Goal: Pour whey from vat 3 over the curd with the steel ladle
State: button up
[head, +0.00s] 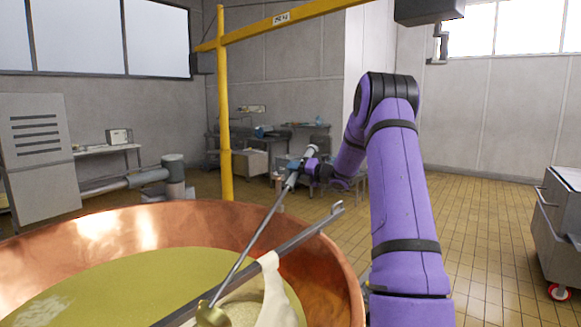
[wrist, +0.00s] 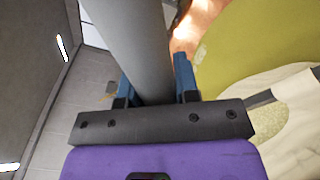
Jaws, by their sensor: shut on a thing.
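My gripper (head: 294,172) is shut on the steel ladle (head: 255,238) near the top of its long handle. In the wrist view, the grey handle (wrist: 135,40) passes between the blue fingers of the gripper (wrist: 155,80). The ladle slants down to the left, with its bowl (head: 211,314) low beside the cloth. The bowl's contents cannot be made out. The copper vat (head: 170,220) holds yellow-green whey (head: 110,280). A pale cloth (head: 278,295) hangs from a metal bar (head: 310,229), with pale curd (head: 243,312) beside it. No vat number is readable.
A yellow post (head: 224,130) with an overhead beam stands behind the vat. A grey cabinet (head: 35,150) is at left and a steel cart (head: 560,225) at far right. Worktables (head: 265,145) line the back. The tiled floor (head: 485,235) at right is open.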

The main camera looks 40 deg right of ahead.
jog(key=w+d+f+m, duration=0.2)
jog(key=d+f, duration=0.4)
jog(key=f, duration=0.3)
jog(key=w+d+f+m, duration=0.2)
jog(key=d+f, duration=0.4)
jog(key=f, duration=0.3)
jog(key=shift+f+m, duration=0.4)
jog(key=shift+m, duration=0.2)
